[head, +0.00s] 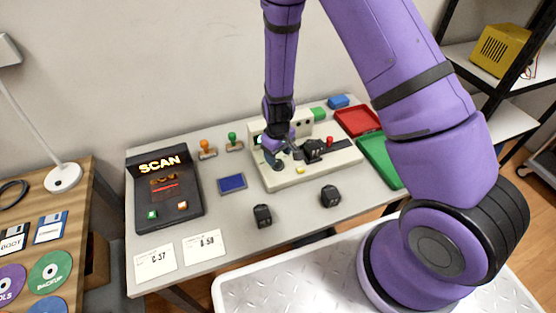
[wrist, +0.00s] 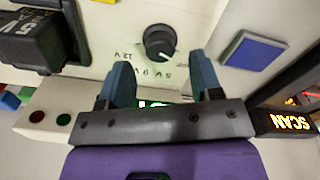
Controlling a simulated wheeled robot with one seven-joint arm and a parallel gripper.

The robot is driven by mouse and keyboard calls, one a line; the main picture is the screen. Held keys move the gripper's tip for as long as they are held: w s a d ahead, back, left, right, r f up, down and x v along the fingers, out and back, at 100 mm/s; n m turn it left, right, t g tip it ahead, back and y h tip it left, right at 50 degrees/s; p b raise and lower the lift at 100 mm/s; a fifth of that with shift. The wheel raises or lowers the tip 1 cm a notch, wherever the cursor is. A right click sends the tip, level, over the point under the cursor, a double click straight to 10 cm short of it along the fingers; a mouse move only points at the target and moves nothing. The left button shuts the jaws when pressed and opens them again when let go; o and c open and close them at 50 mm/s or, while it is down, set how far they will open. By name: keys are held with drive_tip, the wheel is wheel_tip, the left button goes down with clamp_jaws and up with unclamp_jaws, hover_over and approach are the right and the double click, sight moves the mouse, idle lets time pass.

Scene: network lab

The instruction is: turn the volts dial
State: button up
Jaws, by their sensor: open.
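The volts dial is a round black knob (wrist: 159,41) with a pale pointer mark, on a cream panel (wrist: 105,28) printed with 12V, 9V and 5V. My gripper (wrist: 161,64) is open, its two blue-grey fingers apart with nothing between them. In the wrist view the dial lies just beyond the fingertips, roughly centred between them; I see no contact. In the head view my gripper (head: 283,151) is over the left part of the cream device (head: 285,184), and the arm end partly hides the dial area.
A black block (wrist: 38,40) sits on the panel left of the dial. A blue pad (head: 232,183) and the SCAN box (head: 135,185) stand left of the device. Two black blocks (head: 262,216) (head: 331,196) lie in front. Red (head: 358,120) and green trays are at right.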

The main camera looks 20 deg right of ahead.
sight(278, 161)
drive_tip(key=shift+f, duration=1.65)
drive_tip(key=c, duration=0.9)
